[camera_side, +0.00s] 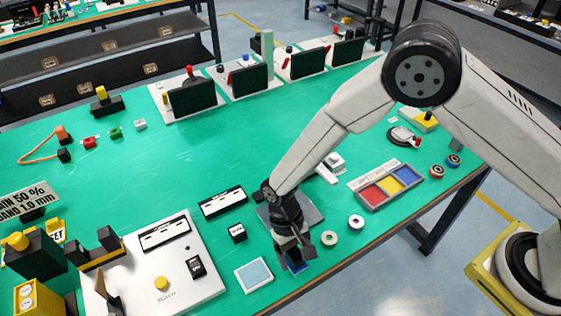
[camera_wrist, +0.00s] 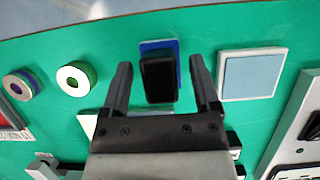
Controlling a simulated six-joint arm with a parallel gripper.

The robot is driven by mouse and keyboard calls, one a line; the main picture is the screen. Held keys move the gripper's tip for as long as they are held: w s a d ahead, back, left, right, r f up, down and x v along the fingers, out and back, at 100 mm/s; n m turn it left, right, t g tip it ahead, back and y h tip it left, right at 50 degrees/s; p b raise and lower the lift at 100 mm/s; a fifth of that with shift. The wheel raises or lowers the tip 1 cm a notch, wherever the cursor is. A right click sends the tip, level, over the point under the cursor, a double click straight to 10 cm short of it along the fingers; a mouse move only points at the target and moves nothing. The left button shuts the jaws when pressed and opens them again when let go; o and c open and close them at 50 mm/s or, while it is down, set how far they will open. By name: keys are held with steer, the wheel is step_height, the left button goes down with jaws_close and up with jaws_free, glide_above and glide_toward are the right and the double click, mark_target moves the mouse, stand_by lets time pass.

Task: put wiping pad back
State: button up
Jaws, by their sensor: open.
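The wiping pad looks to be a blue pad with a black block on top (camera_wrist: 158,78), lying on the green table. In the side view only a bit of its blue (camera_side: 297,267) shows below my gripper (camera_side: 293,250). In the wrist view my gripper (camera_wrist: 160,70) is open, with one finger on each side of the black block and visible gaps to it. A light blue square in a white frame (camera_side: 254,275) lies beside the pad, empty on top; it also shows in the wrist view (camera_wrist: 252,75).
Two ring-shaped rolls (camera_side: 329,238) (camera_side: 356,222) lie to the right of my gripper. A tray with red, yellow and blue compartments (camera_side: 362,204) is farther right. A white control panel (camera_side: 205,272) and a small black block (camera_side: 238,233) stand to the left. The table's front edge is close.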

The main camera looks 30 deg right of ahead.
steer(key=v, duration=1.2)
steer(key=shift+r, duration=0.1)
stand_by(0.4)
steer(key=s+d+r+t, duration=0.2)
steer(key=d, duration=0.6)
steer(key=s+d+r+t, duration=0.2)
steer(key=s+d+r, duration=0.1)
steer(key=d, duration=0.5)
steer(key=s+d+r+t, duration=0.2)
steer(key=s+d+t, duration=0.1)
steer(key=d, duration=0.6)
steer(key=shift+r, duration=0.4)
